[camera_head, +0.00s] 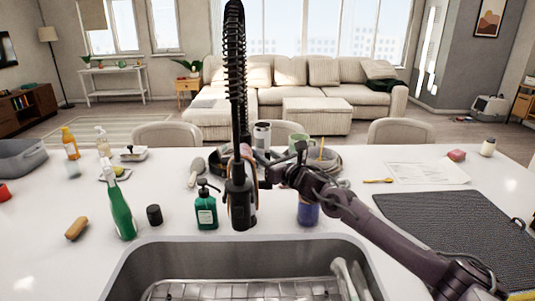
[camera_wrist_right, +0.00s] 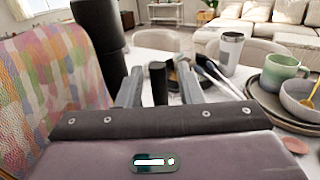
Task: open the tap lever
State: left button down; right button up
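The black tap (camera_head: 239,205) with its tall spring spout stands behind the sink, at the middle of the head view. My right arm reaches in from the right, and its gripper (camera_head: 264,172) is close to the right side of the tap body. In the right wrist view the gripper's two fingers (camera_wrist_right: 158,92) are apart. A dark upright cylinder, seemingly the tap lever (camera_wrist_right: 158,80), shows between them with a gap on each side. The thick tap body (camera_wrist_right: 98,35) is just left of the fingers. Whether anything touches is unclear. My left gripper is out of view.
The sink (camera_head: 130,262) with a wire rack is in front. A green soap dispenser (camera_head: 206,212) and a green spray bottle (camera_head: 120,208) stand left of the tap. A blue jar (camera_head: 308,212) stands under my right arm. A dark mat (camera_head: 455,225) lies at right.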

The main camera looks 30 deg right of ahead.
jog(key=shift+w+a+r, duration=0.1)
jog(key=shift+w, duration=0.1)
grip_shut()
dwell(0.3)
jog(key=b, duration=0.3)
jog(key=s+f+t+b, duration=0.1)
jog(key=b, duration=0.2)
jog(key=shift+a+n+b, duration=0.25)
jog(key=shift+n+b, duration=0.15)
jog(key=shift+s+r+b, duration=0.15)
jog(key=shift+r+b, duration=0.05)
jog(key=shift+b, duration=0.1)
jog(key=shift+r, duration=0.2)
